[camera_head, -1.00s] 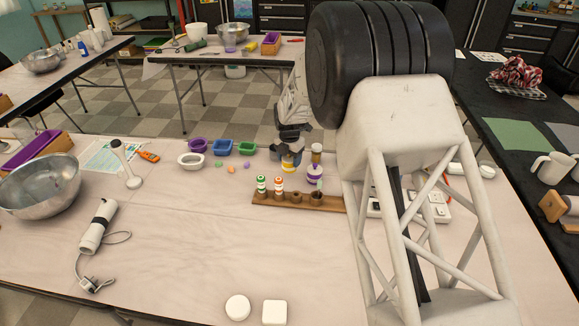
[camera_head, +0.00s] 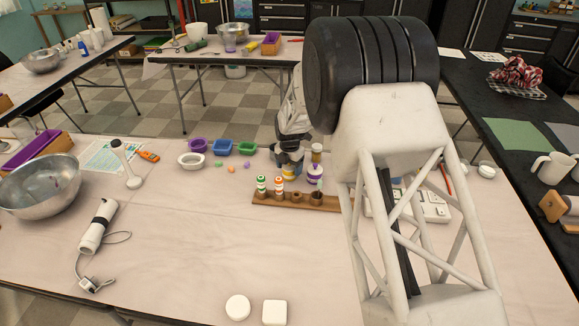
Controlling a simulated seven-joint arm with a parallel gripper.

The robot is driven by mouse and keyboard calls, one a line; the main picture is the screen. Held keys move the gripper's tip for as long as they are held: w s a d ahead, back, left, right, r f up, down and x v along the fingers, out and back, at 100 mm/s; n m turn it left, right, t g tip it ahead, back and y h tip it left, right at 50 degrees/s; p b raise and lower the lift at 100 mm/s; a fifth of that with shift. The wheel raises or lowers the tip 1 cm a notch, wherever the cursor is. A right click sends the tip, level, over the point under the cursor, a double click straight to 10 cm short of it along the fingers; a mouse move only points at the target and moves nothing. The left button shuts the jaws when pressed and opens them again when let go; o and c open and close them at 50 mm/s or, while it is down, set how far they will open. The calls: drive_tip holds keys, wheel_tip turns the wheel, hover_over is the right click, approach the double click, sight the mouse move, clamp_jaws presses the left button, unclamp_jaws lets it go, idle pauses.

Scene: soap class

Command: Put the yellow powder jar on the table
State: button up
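My gripper (camera_head: 289,158) is low over the far side of the table (camera_head: 190,232), just behind the wooden rack (camera_head: 330,203). The yellow powder jar (camera_head: 290,167) is at the gripper's fingers and is mostly hidden by them; only a bit of its yellow and pale surface shows. I cannot tell whether the fingers are shut on it or only around it, nor whether its base touches the table. A purple-banded jar (camera_head: 315,173) stands right of it, behind the rack.
The rack holds a green-banded jar (camera_head: 262,185) and an orange-banded jar (camera_head: 279,185), with empty holes at right. Purple, blue, green and white bowls sit to the left. The front middle is mostly clear.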

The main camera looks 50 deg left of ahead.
drive_tip(key=shift+o, duration=1)
drive_tip(key=shift+r, duration=0.1)
wheel_tip(320, 180, up, 12)
drive_tip(key=shift+r, duration=0.1)
idle(0.7)
drive_tip(key=shift+w, duration=0.1)
